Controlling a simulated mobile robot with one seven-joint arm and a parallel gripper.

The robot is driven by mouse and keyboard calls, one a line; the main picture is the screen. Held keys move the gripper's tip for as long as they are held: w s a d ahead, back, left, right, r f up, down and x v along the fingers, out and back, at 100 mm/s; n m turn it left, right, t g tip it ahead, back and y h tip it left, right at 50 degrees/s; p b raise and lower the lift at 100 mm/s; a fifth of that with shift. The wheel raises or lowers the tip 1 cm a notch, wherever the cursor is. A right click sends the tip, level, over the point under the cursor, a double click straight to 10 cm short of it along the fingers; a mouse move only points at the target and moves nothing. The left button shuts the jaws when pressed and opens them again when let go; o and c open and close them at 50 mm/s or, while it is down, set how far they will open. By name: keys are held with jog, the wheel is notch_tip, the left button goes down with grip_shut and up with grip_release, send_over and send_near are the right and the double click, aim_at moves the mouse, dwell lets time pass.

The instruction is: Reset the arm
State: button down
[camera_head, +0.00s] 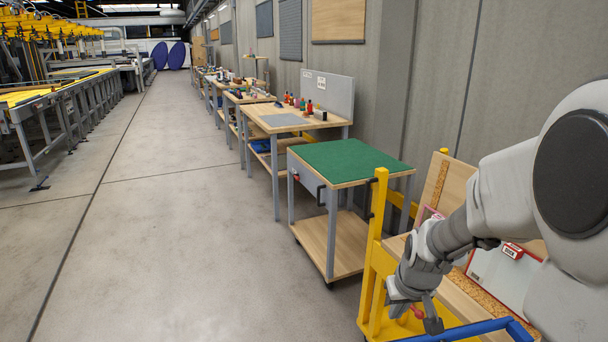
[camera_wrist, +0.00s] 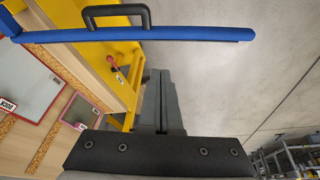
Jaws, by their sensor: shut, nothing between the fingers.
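My arm reaches in from the right in the head view and bends down beside a yellow cart. My gripper (camera_head: 432,318) is at the arm's lower end, near the cart's blue bar (camera_head: 470,328). In the wrist view, the dark fingers of the gripper (camera_wrist: 163,75) lie side by side, shut with nothing between them. The blue bar (camera_wrist: 190,35) with a black handle (camera_wrist: 117,13) crosses beyond the fingertips. I cannot tell how large the gap between them is.
The yellow cart frame (camera_head: 376,240) holds wooden boards and panels with red labels. A red knob (camera_wrist: 111,61) is on the frame. A green-topped trolley (camera_head: 350,160) and workbenches (camera_head: 262,115) line the wall. The grey floor (camera_head: 190,230) at left is clear.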

jog(key=s+a+r+p, duration=0.2)
jog(key=s+a+r, duration=0.1)
jog(key=s+r, duration=0.6)
jog(key=s+a+r+t+p, duration=0.1)
jog(key=s+a+r+p, duration=0.2)
jog(key=s+r, duration=0.7)
notch_tip(320, 180, up, 2)
jog(key=shift+a+r+t, duration=0.1)
jog(key=shift+a+t, duration=0.2)
jog(key=shift+a, duration=0.2)
jog(key=shift+w+d, duration=0.1)
